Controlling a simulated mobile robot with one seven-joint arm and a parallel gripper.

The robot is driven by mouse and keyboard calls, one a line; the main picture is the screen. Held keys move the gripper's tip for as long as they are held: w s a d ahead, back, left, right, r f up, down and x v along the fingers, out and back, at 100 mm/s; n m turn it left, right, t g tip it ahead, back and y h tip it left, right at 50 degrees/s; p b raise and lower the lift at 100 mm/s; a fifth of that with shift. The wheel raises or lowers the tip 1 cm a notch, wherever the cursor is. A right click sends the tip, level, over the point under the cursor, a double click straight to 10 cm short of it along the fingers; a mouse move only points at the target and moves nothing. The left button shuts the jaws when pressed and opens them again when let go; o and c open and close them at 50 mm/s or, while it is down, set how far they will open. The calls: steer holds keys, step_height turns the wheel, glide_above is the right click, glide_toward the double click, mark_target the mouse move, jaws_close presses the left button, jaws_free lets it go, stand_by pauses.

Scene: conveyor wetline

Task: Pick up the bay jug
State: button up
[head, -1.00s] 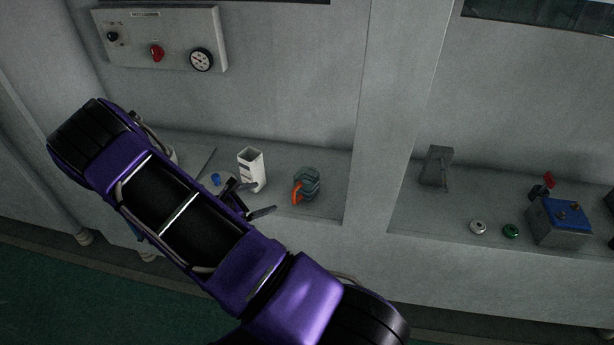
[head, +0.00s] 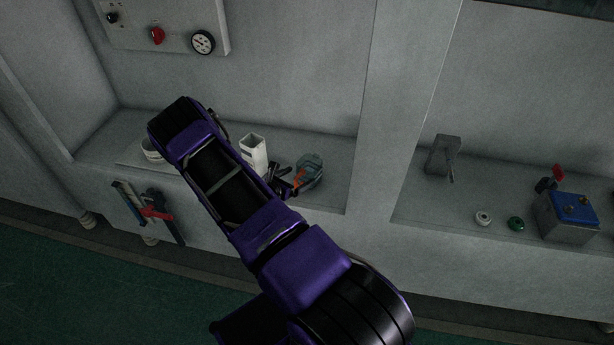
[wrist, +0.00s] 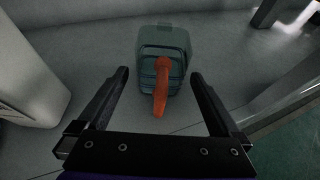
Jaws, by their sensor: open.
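The bay jug is a grey-teal ribbed vessel with an orange handle. It stands on the shelf in the alcove, and in the head view the jug (head: 312,165) is partly covered by my gripper (head: 284,185). In the wrist view the jug (wrist: 163,52) is straight ahead with its orange handle (wrist: 160,88) facing me. My gripper (wrist: 162,76) is open, with one finger on each side of the handle. The handle's lower end lies between the fingers, and I see no finger touching it.
A white square container (head: 253,150) stands just left of the jug; it also shows at the wrist view's left edge (wrist: 30,75). A pillar (head: 400,130) rises to the right. Beyond it are a grey stand (head: 442,155) and a blue-topped box (head: 570,215). Tools (head: 150,208) hang on the front.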

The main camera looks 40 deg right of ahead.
mark_target(303, 175)
steer(key=shift+x, duration=2.8)
steer(key=shift+s, duration=0.1)
steer(key=shift+c, duration=0.3)
steer(key=c, duration=1.2)
steer(key=shift+r, duration=0.25)
steer(key=shift+r+p, duration=0.35)
steer(key=shift+r, duration=4.45)
